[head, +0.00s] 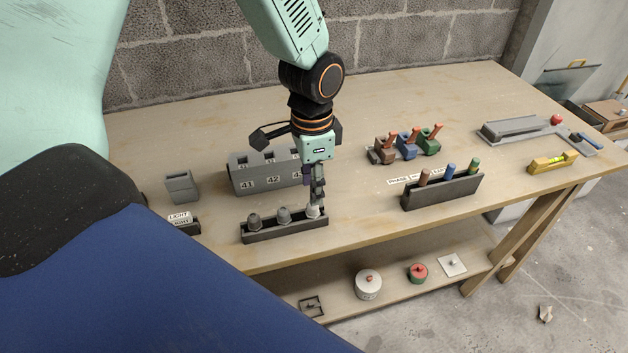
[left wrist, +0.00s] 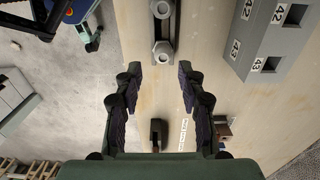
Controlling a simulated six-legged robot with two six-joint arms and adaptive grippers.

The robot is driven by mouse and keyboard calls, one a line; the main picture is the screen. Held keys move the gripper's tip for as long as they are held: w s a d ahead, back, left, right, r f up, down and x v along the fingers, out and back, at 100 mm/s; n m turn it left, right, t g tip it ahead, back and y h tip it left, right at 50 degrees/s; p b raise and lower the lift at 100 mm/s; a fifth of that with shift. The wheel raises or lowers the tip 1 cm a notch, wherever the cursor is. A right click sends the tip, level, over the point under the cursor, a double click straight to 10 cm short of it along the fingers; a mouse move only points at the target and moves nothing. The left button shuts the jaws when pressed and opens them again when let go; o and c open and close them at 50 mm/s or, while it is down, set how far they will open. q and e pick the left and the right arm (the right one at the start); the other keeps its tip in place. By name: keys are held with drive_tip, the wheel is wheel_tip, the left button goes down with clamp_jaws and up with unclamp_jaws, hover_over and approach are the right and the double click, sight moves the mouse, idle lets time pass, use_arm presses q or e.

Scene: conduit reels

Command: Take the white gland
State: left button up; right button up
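The white gland (head: 313,211) stands at the right end of a dark narrow holder (head: 285,232) near the table's front edge. Two grey glands (head: 254,221) (head: 284,215) stand to its left in the same holder. My left gripper (head: 317,200) points down right over the white gland and partly covers it in the head view. In the left wrist view the gripper (left wrist: 159,72) is open, its two fingers wide apart. The pale hexagonal top of the white gland (left wrist: 163,51) shows between and just beyond the fingertips, with nothing gripped. My right gripper is not in view.
A grey numbered block (head: 262,176) stands close behind the holder. A dark rack (head: 440,192) with coloured pegs is to the right, coloured clamp-like pieces (head: 408,146) behind it. A grey block (head: 181,187) stands left. The table between holder and rack is clear.

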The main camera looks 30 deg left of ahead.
use_arm(q)
drive_tip(key=shift+f+b, duration=0.4)
drive_tip(key=shift+f, duration=0.25)
drive_tip(key=shift+w+a+f+b, duration=0.15)
drive_tip(key=shift+f+b, duration=0.65)
drive_tip(key=shift+b, duration=0.1)
drive_tip(key=shift+w+f+b, duration=0.15)
drive_tip(key=shift+f+b, duration=0.15)
drive_tip(key=shift+f, duration=1.05)
clamp_jaws()
drive_tip(key=shift+r+p, duration=0.95)
